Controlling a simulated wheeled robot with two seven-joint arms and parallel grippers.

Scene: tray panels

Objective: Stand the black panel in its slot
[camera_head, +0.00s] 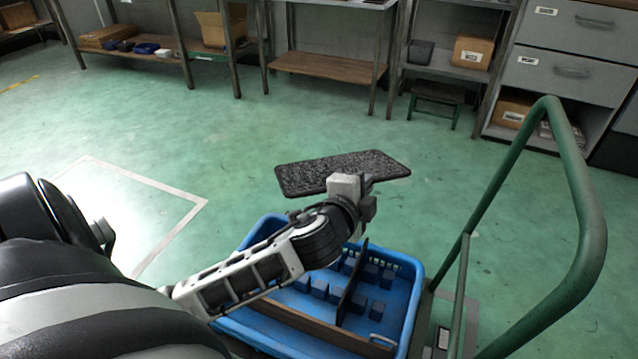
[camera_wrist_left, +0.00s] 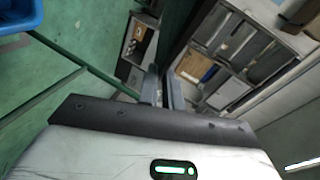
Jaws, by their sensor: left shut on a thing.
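The black panel (camera_head: 300,177), flat with rounded corners and a speckled face, is held in the air above and beyond the blue crate. My left gripper (camera_head: 358,186) is shut on its near edge, right of the middle. The panel's broad face shows in the head view. In the left wrist view the left gripper's fingers (camera_wrist_left: 163,92) are close together, with a dark strip, probably the panel edge-on, between and beyond them. The blue crate (camera_head: 403,300) holds several small blue blocks (camera_head: 377,310) in rows with gaps between them. My right gripper is out of view.
A thin dark panel (camera_head: 352,283) stands upright in the crate. A brown strip (camera_head: 320,336) runs along its near part. A trolley's green handle (camera_head: 575,170) rises on the right. Shelves (camera_head: 325,66) and drawers stand far back. The floor between is clear.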

